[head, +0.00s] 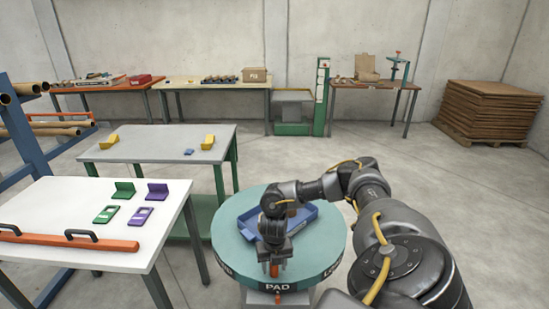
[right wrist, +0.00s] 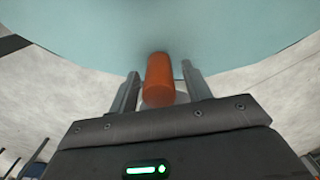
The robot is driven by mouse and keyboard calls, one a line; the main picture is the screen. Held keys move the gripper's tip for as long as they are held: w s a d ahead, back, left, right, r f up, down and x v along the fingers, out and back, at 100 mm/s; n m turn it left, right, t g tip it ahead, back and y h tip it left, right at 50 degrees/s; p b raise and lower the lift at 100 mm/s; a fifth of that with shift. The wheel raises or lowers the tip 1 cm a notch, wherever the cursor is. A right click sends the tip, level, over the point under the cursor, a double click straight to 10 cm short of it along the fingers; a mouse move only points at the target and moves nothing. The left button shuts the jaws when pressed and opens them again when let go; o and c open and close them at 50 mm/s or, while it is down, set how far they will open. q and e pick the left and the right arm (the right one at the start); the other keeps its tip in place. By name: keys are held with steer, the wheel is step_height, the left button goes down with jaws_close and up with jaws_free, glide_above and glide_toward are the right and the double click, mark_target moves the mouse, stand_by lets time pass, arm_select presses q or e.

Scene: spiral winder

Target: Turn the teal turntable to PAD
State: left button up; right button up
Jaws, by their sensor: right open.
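The teal turntable (head: 325,240) stands front centre in the head view, its round top edged by a dark labelled rim. The PAD label (head: 277,287) is at the front of the rim, facing me. Parts of other labels show to its left and right. An orange peg (head: 274,270) stands near the front edge above PAD. My right gripper (head: 275,265) points down over the peg. In the right wrist view the orange peg (right wrist: 159,80) is between its two open fingers, with gaps on both sides. My left gripper is not in view.
A blue tray (head: 303,214) lies on the turntable behind my right gripper. At left, a white table (head: 60,205) holds green and purple pieces and an orange bar with black handles. A grey table (head: 160,143) stands behind it. Floor right of the turntable is clear.

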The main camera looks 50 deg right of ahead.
step_height(320, 180, up, 10)
steer(key=shift+f, duration=0.1)
stand_by(0.7)
